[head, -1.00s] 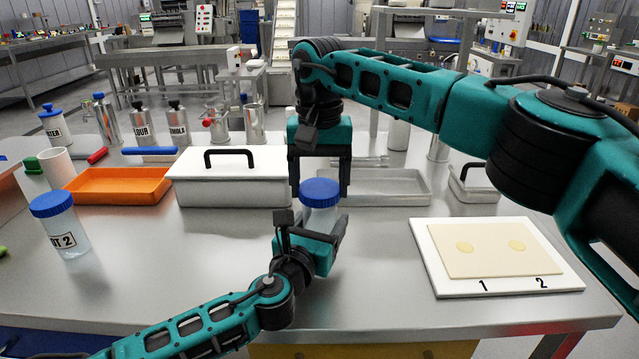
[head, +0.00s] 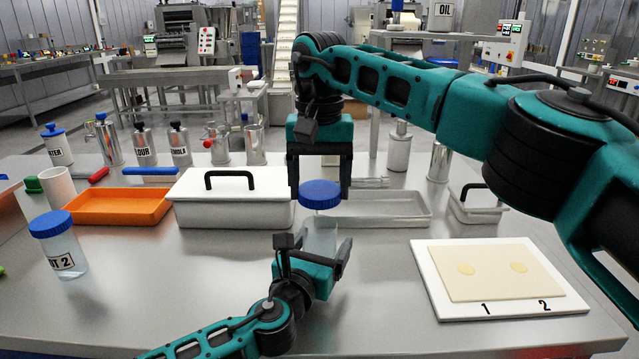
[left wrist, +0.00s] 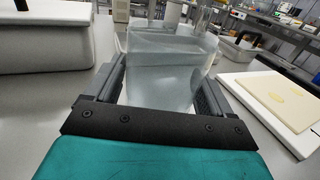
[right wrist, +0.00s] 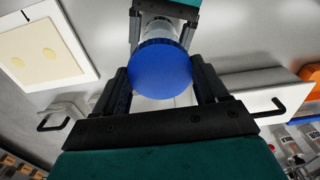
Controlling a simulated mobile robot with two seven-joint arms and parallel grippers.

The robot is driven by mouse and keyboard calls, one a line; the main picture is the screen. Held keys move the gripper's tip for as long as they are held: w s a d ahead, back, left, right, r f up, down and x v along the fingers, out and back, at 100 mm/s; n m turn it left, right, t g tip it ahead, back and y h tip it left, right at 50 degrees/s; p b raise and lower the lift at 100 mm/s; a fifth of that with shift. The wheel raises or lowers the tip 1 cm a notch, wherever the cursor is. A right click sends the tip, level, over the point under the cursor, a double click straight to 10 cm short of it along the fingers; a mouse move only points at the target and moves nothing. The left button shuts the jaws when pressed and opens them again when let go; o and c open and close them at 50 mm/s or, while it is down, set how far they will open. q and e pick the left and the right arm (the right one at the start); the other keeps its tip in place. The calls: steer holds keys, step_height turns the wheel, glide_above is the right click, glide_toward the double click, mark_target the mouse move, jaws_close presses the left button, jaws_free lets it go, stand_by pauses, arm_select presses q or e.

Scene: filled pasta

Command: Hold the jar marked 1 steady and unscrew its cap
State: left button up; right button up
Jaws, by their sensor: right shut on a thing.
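The clear jar (head: 320,236) stands upright at the table's front middle; its marking is not visible. My left gripper (head: 318,262) is shut around its body, and the jar also fills the left wrist view (left wrist: 165,75) between the fingers, with no cap on its top. My right gripper (head: 320,190) points down from above and is shut on the blue cap (head: 320,195). The cap is held just above the jar's mouth, apart from it. In the right wrist view the cap (right wrist: 161,68) sits between the fingers, with the jar beyond it.
A second blue-capped jar (head: 58,246) marked 2 stands at left. Behind are an orange tray (head: 115,217), a white lidded box (head: 232,212) and a metal tray (head: 385,223). A white board (head: 440,300) with a dough sheet lies at right.

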arm_select(q)
steer(key=shift+o, duration=1.1)
steer(key=shift+s, duration=0.1)
